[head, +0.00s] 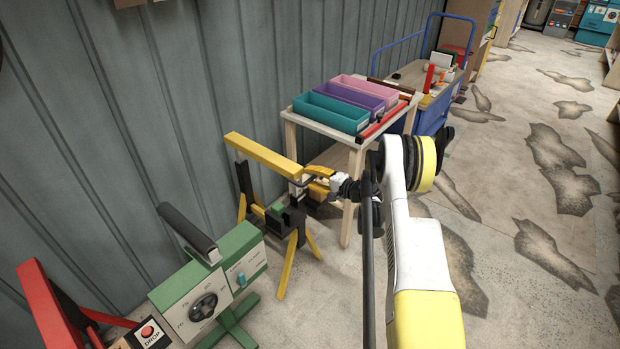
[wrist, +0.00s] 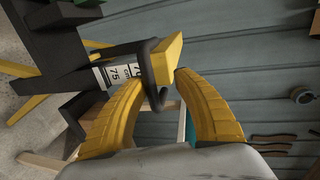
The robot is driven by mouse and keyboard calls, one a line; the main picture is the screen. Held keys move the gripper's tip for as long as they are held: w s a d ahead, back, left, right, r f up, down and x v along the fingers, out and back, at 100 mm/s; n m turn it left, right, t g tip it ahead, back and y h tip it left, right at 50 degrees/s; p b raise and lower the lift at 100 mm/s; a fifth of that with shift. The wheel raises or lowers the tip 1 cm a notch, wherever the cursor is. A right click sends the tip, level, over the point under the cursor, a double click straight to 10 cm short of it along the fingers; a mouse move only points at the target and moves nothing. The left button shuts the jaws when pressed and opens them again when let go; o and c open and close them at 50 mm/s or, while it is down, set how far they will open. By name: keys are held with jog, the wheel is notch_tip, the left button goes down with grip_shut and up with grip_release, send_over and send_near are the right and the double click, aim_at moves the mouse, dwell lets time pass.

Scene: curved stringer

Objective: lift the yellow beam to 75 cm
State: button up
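The yellow beam (head: 262,153) lies across the top of a black post stand (head: 290,222) with yellow legs, beside the wall. In the wrist view the beam's end (wrist: 168,55) shows just beyond my fingertips. A black bent handle (wrist: 150,80) sits below and beside that end. A white scale label (wrist: 115,72) on the stand shows 75 and 70; no pointer is clear to me. My gripper (head: 317,180) is at the beam's right end. In the wrist view its yellow fingers (wrist: 160,82) are apart, with the handle's bend between or just beyond them; contact is unclear.
A small wooden table (head: 347,138) with teal, purple and pink bins stands just behind my gripper. A green control box (head: 205,290) with a dial and a red stand (head: 48,310) are at the lower left. A blue cart (head: 432,112) is farther back. Floor at right is clear.

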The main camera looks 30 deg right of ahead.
jog(key=shift+s, duration=0.1)
jog(key=v, duration=1.1)
jog(key=shift+s, duration=0.35)
jog(key=shift+d+r, duration=0.1)
jog(key=shift+d, duration=0.05)
jog(key=w+a+r+n+g, duration=0.1)
jog(key=a+r+n+g, duration=0.3)
jog(key=a+r, duration=1)
jog(key=s+a+r+n+g+h, duration=0.2)
jog(key=s+a+r+n+g, duration=0.15)
jog(key=s+a+r, duration=0.65)
jog(key=s+a+n+h, duration=0.1)
jog(key=s+a+n, duration=0.2)
jog(key=s, duration=0.6)
jog(key=s+a+n+h, duration=0.2)
jog(key=s+a+n, duration=0.1)
jog(key=s, duration=0.7)
jog(key=shift+a+f, duration=0.4)
jog(key=shift+a, duration=0.1)
